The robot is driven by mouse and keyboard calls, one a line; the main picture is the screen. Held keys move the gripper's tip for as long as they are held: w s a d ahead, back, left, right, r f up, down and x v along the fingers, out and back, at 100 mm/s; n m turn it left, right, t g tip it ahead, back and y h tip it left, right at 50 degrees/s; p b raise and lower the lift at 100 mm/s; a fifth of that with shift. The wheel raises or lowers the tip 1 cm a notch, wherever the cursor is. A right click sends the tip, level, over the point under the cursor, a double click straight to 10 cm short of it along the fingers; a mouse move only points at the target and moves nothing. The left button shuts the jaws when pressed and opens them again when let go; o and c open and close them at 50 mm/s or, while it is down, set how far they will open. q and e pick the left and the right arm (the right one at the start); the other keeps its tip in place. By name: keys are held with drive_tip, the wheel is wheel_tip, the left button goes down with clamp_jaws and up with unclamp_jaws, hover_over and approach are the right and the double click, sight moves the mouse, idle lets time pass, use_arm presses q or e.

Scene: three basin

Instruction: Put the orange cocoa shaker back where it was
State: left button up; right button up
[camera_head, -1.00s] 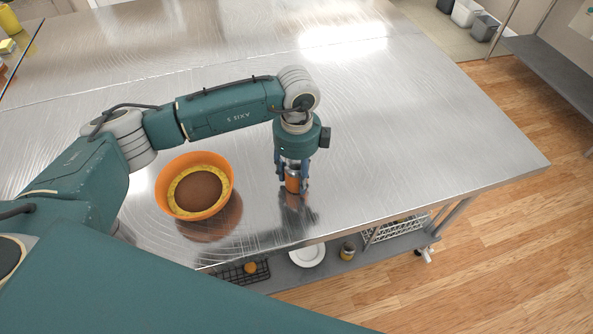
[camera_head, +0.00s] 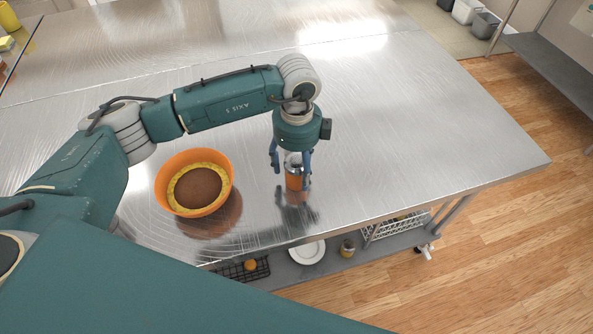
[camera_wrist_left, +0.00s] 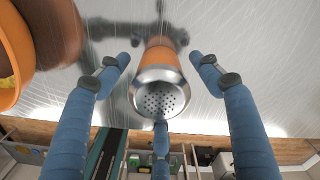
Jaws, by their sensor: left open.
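The orange cocoa shaker (camera_head: 293,181) stands upright on the steel table, right of the orange bowl. In the left wrist view its perforated silver top (camera_wrist_left: 160,95) and orange body show between my fingers. My left gripper (camera_head: 291,184) is open around the shaker, with its fingers spread to either side. In the left wrist view my left gripper (camera_wrist_left: 162,70) shows gaps between the side fingers and the shaker; I cannot tell whether the third finger touches it. My right gripper is not in view.
The orange bowl (camera_head: 160,190) holds a yellow-rimmed brown filling and stands left of the shaker. The steel table (camera_head: 430,120) is clear to the right and behind. A lower shelf holds a white plate (camera_head: 307,252), a jar (camera_head: 347,248) and racks.

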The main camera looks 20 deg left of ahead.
use_arm(q)
wheel_tip(320, 180, up, 10)
drive_tip(key=shift+r+b, duration=0.2)
drive_tip(key=shift+b, duration=1.05)
drive_tip(key=shift+r, duration=0.1)
